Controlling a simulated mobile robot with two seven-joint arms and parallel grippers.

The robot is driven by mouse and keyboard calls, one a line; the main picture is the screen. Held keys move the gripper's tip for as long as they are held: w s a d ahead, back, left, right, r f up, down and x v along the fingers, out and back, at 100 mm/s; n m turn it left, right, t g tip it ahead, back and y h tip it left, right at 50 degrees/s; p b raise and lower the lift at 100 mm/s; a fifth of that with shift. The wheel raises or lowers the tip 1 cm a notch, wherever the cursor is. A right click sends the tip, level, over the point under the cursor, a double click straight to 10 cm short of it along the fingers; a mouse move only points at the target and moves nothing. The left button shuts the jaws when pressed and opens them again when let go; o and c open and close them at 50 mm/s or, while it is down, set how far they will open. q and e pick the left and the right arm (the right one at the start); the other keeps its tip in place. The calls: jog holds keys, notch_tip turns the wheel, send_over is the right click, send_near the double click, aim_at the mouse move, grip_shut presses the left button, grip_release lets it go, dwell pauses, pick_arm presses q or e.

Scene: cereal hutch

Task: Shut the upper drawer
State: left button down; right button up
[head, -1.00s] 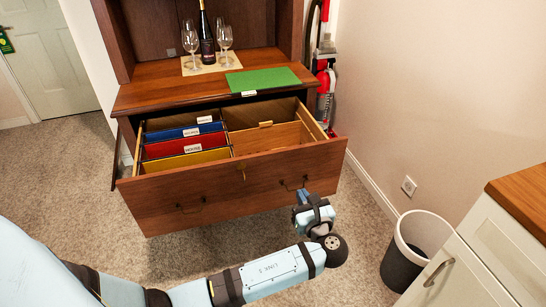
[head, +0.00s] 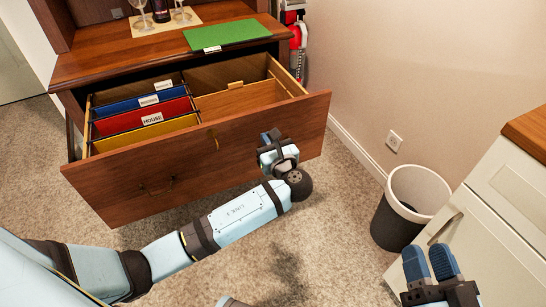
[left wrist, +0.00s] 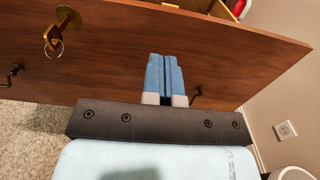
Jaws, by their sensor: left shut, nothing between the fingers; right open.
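The upper drawer (head: 120,180) of the brown wooden hutch is pulled far out, showing blue, red and yellow hanging files. A key (left wrist: 55,38) on a ring hangs from the lock in its front, and dark handles (left wrist: 12,75) sit lower on it. My left gripper (head: 270,138) is shut and empty in front of the right part of the drawer front. In the left wrist view its blue fingertips (left wrist: 165,60) point at the wood near the right handle; I cannot tell if they touch. My right gripper (head: 430,262) is open and empty at the lower right.
A green folder (head: 227,35) lies on the hutch top beside glasses and a bottle. A waste bin (head: 400,210) and a white cabinet (head: 500,220) stand at the right. Carpet is clear before the drawer.

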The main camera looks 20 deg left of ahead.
aim_at(253, 118)
pick_arm(q)
jog(key=b+x, duration=0.1)
jog(key=x, duration=0.1)
jog(key=b+x, duration=0.3)
jog(key=shift+w+a+f, duration=0.25)
jog(key=shift+w+a, duration=0.05)
jog(key=shift+w+a+r+b, duration=0.15)
jog(key=shift+w+a+b, duration=0.35)
jog(key=shift+b, duration=0.2)
jog(key=shift+w+a+r, duration=0.1)
jog(key=shift+a+r, duration=0.05)
jog(key=shift+a, duration=0.05)
pick_arm(e)
notch_tip(253, 118, down, 8)
jog(key=n+g, duration=0.1)
jog(key=g, duration=0.1)
jog(key=shift+w+n+g, duration=0.3)
jog(key=shift+w+g, duration=0.1)
jog(key=shift+w, duration=0.05)
jog(key=shift+r, duration=0.15)
